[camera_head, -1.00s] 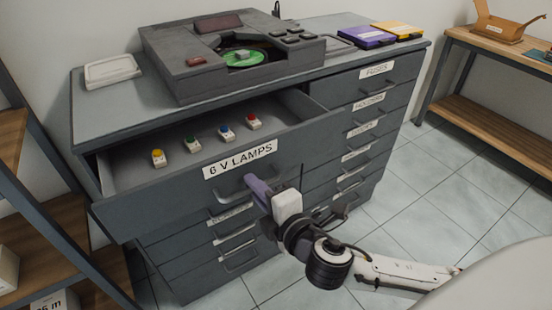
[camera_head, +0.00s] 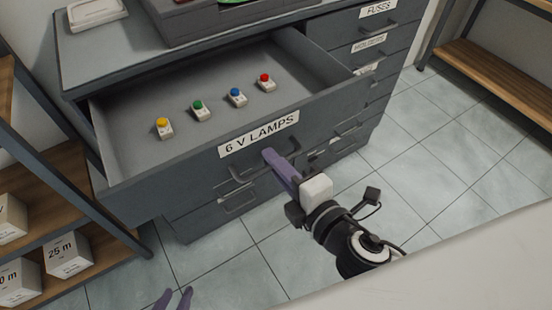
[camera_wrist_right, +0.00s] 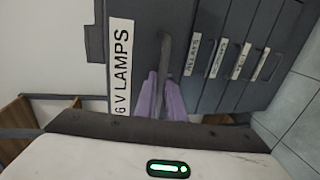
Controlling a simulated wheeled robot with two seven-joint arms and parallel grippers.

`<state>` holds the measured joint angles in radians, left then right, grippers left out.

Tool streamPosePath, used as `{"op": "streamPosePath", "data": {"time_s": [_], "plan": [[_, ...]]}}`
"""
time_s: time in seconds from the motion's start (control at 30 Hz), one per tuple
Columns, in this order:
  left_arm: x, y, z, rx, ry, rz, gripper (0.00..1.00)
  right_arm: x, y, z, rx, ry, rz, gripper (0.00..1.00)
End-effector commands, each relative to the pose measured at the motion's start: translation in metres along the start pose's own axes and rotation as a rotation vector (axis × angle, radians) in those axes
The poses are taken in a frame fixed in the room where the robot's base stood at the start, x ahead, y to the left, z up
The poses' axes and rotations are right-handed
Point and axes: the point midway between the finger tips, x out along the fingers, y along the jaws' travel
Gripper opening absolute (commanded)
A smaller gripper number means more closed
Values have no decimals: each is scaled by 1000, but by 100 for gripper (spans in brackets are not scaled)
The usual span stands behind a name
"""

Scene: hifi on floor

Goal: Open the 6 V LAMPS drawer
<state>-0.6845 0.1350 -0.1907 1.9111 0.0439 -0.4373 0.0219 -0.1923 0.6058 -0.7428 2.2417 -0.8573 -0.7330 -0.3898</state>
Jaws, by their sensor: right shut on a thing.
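The 6 V LAMPS drawer (camera_head: 190,180) is pulled well out of the grey cabinet in the head view, its label (camera_head: 258,135) on the front. Inside stand a yellow lamp (camera_head: 164,129), a green lamp (camera_head: 201,111), a blue lamp (camera_head: 236,97) and a red lamp (camera_head: 266,83). My right gripper (camera_head: 273,158) is shut on the drawer's handle. In the right wrist view, its purple fingers (camera_wrist_right: 162,95) are at the handle (camera_wrist_right: 165,55). My left gripper (camera_head: 174,299) shows only its purple fingertips at the bottom edge, apart and empty.
Shelves with white boxes (camera_head: 68,254) stand at the left, close to the drawer's left side. A hifi unit (camera_head: 190,22) and a white dish (camera_head: 97,12) sit on the cabinet. A wooden shelf (camera_head: 490,75) is at the far right. Tiled floor (camera_head: 440,150) lies open between.

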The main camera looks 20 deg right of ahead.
Motion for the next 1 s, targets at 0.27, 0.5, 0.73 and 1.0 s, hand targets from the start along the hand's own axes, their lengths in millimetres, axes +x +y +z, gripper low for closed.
{"op": "streamPosePath", "data": {"time_s": [0.27, 0.5, 0.73, 1.0], "plan": [[0, 0, 1, 1, -2, 1, 31, 0, 0, 0, 0, 0, 0, 17], [0, 1, 2, 1, -3, 1, 31, -5, -1, 0, 1, 1, -2, 17], [5, 1, 7, 3, -7, 2, 31, -40, -4, 0, 3, 2, -5, 17], [8, 3, 8, 7, -4, 7, 31, -85, -2, 0, 2, 1, -5, 17]]}}
